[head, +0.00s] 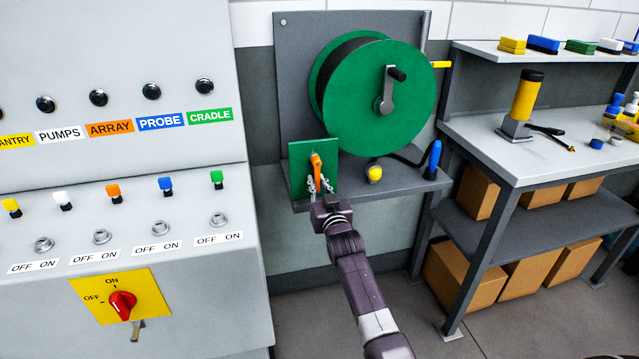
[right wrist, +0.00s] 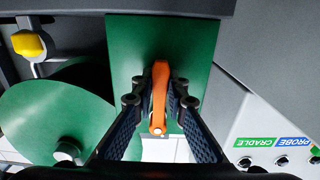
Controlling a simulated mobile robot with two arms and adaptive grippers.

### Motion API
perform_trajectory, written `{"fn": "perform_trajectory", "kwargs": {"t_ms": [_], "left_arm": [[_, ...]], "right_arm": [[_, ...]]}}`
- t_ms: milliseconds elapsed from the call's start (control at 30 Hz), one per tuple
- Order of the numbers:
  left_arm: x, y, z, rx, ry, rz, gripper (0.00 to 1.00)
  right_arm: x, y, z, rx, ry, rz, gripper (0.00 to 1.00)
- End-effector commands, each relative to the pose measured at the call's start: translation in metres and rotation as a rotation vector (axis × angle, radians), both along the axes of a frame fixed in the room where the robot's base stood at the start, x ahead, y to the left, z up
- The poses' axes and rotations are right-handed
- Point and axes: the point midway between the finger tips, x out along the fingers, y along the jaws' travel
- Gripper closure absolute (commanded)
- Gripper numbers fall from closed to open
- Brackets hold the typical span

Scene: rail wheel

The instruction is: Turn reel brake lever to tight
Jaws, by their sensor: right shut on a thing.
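The green cable reel (head: 385,100) with a dark crank handle stands on a grey wall bracket in the head view. The orange brake lever (head: 316,165) sits on a green plate (head: 300,155) at the bracket's lower left. My right gripper (head: 318,186) reaches up to the lever from below. In the right wrist view the orange lever (right wrist: 159,95) stands between the two fingers of my right gripper (right wrist: 160,105), which are shut on it. The lever's tight and loose markings cannot be made out. My left gripper is not in view.
A grey control cabinet (head: 120,200) with labelled switches stands close on the left. A yellow knob (head: 375,173) and a blue handle (head: 434,158) are on the bracket shelf right of the lever. A workbench (head: 480,137) with cardboard boxes below stands at the right.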

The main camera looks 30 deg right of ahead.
Motion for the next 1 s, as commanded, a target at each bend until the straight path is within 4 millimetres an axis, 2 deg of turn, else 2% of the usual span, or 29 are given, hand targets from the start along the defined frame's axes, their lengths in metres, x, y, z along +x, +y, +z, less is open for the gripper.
{"fn": "perform_trajectory", "kwargs": {"t_ms": [467, 500, 667, 1000], "left_arm": [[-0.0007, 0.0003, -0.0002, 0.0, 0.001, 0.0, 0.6], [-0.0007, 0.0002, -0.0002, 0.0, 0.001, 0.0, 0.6], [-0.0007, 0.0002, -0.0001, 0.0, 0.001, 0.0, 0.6], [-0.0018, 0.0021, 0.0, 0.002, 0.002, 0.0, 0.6]], "right_arm": [[0.0001, 0.0024, -0.003, 0.016, 0.001, 0.002, 1.0], [0.0001, 0.0024, -0.0031, 0.016, 0.001, 0.002, 0.85], [0.0002, 0.0019, -0.0022, 0.015, 0.001, 0.001, 0.69], [-0.0021, 0.0017, -0.0008, 0.012, -0.002, 0.001, 0.69]]}}
